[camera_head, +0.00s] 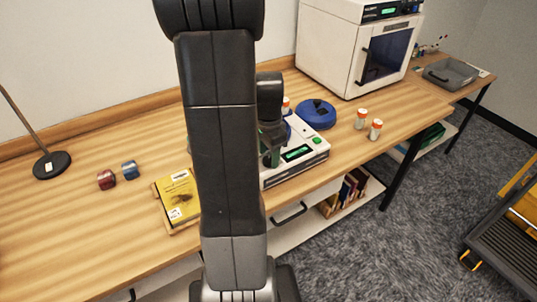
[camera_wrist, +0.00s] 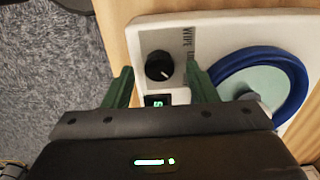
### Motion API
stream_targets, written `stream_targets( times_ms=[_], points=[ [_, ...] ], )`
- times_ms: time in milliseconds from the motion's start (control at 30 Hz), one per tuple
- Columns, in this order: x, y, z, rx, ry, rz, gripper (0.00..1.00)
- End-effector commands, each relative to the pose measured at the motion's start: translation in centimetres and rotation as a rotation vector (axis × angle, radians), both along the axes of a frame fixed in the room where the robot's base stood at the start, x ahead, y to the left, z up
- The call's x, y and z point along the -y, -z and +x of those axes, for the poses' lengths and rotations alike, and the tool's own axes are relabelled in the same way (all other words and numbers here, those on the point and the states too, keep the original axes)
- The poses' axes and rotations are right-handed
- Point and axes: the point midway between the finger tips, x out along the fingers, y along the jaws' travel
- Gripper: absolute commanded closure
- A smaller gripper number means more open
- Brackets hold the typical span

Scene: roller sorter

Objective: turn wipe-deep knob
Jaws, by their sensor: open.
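The knob (camera_wrist: 158,66) is round and black with a pale pointer mark. It sits on a white panel beside printed letters that begin "WIPE"; the rest is hard to read. My gripper (camera_wrist: 160,78) is open, with one green finger on each side of the knob in the wrist view. I cannot tell whether the fingers touch it; a gap shows on both sides. A small display (camera_wrist: 157,100) sits just below the knob, partly hidden by my gripper. In the head view, the white device (camera_head: 312,156) stands on the table; its knob is hidden behind my arm.
A blue-rimmed disc (camera_wrist: 297,68) lies right of my gripper. A white cabinet machine (camera_head: 330,48) stands behind. The table's left part is mostly clear.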

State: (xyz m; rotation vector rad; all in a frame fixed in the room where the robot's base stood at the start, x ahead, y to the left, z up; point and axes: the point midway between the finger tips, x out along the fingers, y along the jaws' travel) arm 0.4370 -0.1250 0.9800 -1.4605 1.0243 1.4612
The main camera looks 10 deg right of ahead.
Motion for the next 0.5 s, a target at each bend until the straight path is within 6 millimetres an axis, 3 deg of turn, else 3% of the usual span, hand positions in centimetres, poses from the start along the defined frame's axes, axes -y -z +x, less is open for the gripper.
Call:
stream_targets(
  times_ms=[167, 433, 500],
  points=[
    [-0.01, 1.07, -0.06, -0.001, 0.000, 0.001, 0.48],
    [-0.01, 1.17, -0.05, 0.000, 0.000, 0.000, 0.48],
    [-0.01, 1.16, -0.05, 0.000, 0.000, 0.000, 0.60]
  ],
)
